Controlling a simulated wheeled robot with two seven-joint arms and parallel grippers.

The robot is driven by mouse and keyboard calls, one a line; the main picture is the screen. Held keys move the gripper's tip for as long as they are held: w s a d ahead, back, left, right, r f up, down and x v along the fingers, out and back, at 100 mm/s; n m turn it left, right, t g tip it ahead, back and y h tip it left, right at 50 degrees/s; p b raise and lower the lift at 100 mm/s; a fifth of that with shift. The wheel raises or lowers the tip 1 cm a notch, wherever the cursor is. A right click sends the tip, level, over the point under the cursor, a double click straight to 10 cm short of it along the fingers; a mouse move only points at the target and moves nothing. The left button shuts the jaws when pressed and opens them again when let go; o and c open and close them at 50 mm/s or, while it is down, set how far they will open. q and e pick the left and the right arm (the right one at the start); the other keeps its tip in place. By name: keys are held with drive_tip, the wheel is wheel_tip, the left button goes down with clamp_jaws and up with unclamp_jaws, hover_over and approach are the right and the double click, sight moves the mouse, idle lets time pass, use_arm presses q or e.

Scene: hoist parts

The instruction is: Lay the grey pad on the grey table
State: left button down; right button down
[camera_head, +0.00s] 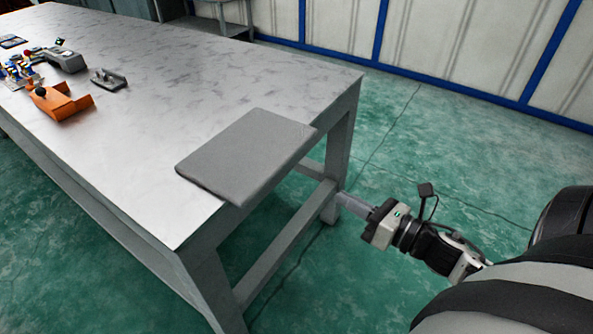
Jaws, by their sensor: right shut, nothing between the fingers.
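The grey pad (246,155) is a flat, dark grey slab lying on the grey table (205,75) at its near right edge. Part of the pad sticks out past the table's right edge. My right gripper (345,198) is shut and empty. In the picture it shows to the right of the pad and lower, beyond the table edge and clear of the pad. My left gripper is not in view.
An orange part (62,103), a grey tool (108,79), a grey device (66,58) and small coloured parts (20,70) are at the table's far left. The table's middle is clear. Green floor (400,140) lies right of the table.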

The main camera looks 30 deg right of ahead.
drive_tip(key=n+y, duration=0.2)
drive_tip(key=n, duration=0.3)
drive_tip(key=p, duration=0.2)
approach(283, 164)
drive_tip(key=shift+g, duration=0.3)
drive_tip(key=x, duration=0.7)
drive_tip(key=shift+r, duration=0.2)
